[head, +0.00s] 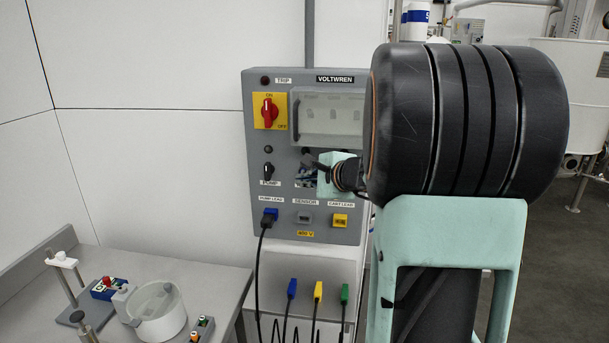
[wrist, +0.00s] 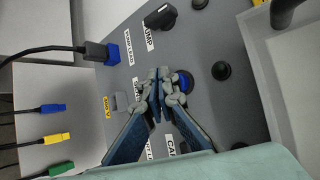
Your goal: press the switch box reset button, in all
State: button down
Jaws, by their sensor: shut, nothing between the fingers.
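The grey switch box (head: 262,190), labelled VOLTWREN, is fixed to the wall. My gripper (head: 312,168) is at the front of its middle part and covers controls there. In the wrist view, the shut, empty fingertips (wrist: 160,84) point at the panel, just beside a blue round button (wrist: 185,80) in a dark ring. The fingers partly cover this button, and I cannot tell whether they touch it. A black round knob or button (wrist: 221,70) is further right. No reset label is readable; the label near my fingers is partly hidden.
The box carries a red rotary switch (head: 267,112), a clear-windowed cover (head: 328,117) and a black pump knob (head: 267,171). A black cable plugs into the blue pump-lead socket (head: 270,214). Coloured plugs (head: 318,291) hang below. A bench (head: 222,290) with a white pot (head: 158,312) is at left.

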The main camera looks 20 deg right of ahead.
jog(key=shift+w, duration=0.1)
jog(key=shift+w+d, duration=0.2)
jog(key=shift+w, duration=0.05)
jog(key=shift+w+d+b, duration=0.3)
jog(key=shift+w+d, duration=0.05)
jog(key=shift+w, duration=0.05)
dwell(0.8)
dwell(0.4)
jog(key=shift+s+a+b, duration=0.55)
jog(key=shift+s+b, duration=0.05)
jog(key=shift+s, duration=0.15)
jog(key=s+a, duration=0.1)
jog(key=s+a+b, duration=0.1)
jog(key=s+b, duration=0.1)
jog(key=s, duration=0.1)
jog(key=shift+s+a, duration=0.1)
jog(key=shift+a, duration=0.3)
